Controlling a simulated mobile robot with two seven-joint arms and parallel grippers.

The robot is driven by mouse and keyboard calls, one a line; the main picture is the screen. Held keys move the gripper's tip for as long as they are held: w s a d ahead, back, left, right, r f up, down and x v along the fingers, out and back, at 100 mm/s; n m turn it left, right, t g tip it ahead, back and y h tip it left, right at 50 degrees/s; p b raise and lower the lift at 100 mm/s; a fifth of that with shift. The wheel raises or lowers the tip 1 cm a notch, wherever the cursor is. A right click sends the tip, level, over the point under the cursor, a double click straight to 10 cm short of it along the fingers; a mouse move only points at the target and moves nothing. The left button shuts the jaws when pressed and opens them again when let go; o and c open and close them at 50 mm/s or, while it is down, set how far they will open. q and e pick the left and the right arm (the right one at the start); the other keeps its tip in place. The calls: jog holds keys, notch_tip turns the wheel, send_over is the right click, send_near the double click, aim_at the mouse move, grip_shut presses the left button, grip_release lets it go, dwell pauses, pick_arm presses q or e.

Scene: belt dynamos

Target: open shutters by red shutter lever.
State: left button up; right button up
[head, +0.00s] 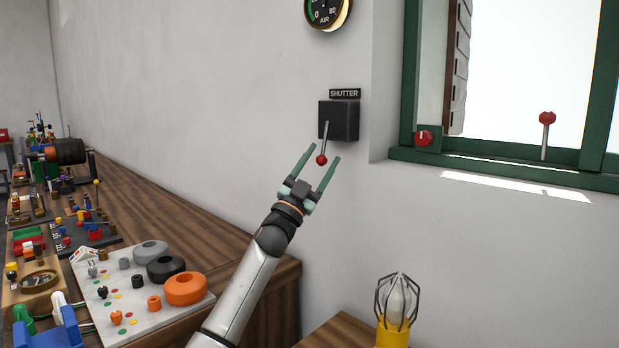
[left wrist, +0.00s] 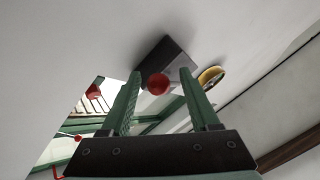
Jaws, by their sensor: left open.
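The shutter lever is a grey rod with a red ball knob (head: 321,160), pointing down from a black box (head: 344,120) on the wall under a SHUTTER sign (head: 345,93). My left gripper (head: 323,160) is open, its two green fingers on either side of the knob in the head view. In the left wrist view the red knob (left wrist: 158,84) shows between the fingertips, with the black box (left wrist: 178,62) behind it. I cannot tell whether a finger touches the knob. My right gripper is in neither view.
A window with a green frame (head: 480,167) is at the right, with a red knob (head: 424,138) and a red-topped lever (head: 547,118). A wooden bench (head: 150,205) with several parts stands at the left. A caged lamp (head: 397,300) is at the lower right.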

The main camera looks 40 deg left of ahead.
pick_arm(q)
jog(key=b+v, duration=0.1)
jog(key=v, duration=1.1)
jog(key=shift+b, duration=0.3)
jog(key=shift+s, duration=0.1)
